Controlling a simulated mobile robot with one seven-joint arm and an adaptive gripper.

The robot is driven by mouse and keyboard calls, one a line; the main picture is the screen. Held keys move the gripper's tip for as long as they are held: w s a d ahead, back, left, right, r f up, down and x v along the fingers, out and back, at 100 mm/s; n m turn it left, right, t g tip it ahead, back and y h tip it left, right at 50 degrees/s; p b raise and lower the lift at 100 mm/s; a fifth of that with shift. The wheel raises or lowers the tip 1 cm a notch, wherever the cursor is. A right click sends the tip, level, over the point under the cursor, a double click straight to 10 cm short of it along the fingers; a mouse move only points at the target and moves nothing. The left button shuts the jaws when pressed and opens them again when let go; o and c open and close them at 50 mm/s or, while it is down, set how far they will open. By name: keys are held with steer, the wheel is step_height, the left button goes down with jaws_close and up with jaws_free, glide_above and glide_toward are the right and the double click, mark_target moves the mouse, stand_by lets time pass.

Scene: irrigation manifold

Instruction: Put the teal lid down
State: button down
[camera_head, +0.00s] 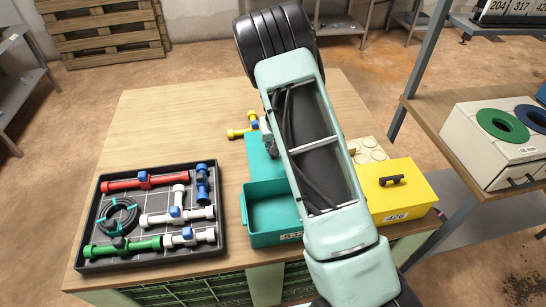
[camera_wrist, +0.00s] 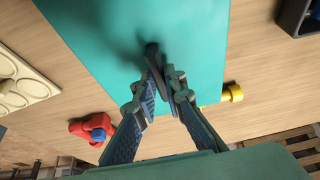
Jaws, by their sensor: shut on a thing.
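The teal lid (camera_head: 262,152) is a flat rectangle just behind the open teal box (camera_head: 268,218), partly hidden by my arm in the head view. In the wrist view the lid (camera_wrist: 95,30) fills the upper middle, with a dark handle (camera_wrist: 152,50) on it. My gripper (camera_wrist: 160,80) is shut on this handle. My gripper is mostly hidden behind my arm in the head view. I cannot tell whether the lid touches the wooden table (camera_head: 165,115) or is a little above it.
A yellow fitting (camera_head: 240,131) lies close to the lid's far edge. A red fitting (camera_wrist: 88,128) is nearby in the wrist view. A black tray (camera_head: 150,215) of fittings stands left, a closed yellow box (camera_head: 402,190) right, with a cream piece (camera_head: 368,150) behind it. The table's back left is clear.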

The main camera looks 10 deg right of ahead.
steer(key=shift+f, duration=2.6)
steer(key=shift+f, duration=0.2)
steer(key=c, duration=2)
jaws_free()
steer(key=shift+r, duration=0.1)
steer(key=shift+s+r, duration=0.1)
steer(key=shift+r, duration=0.4)
steer(key=v, duration=1.1)
steer(key=shift+s, duration=0.15)
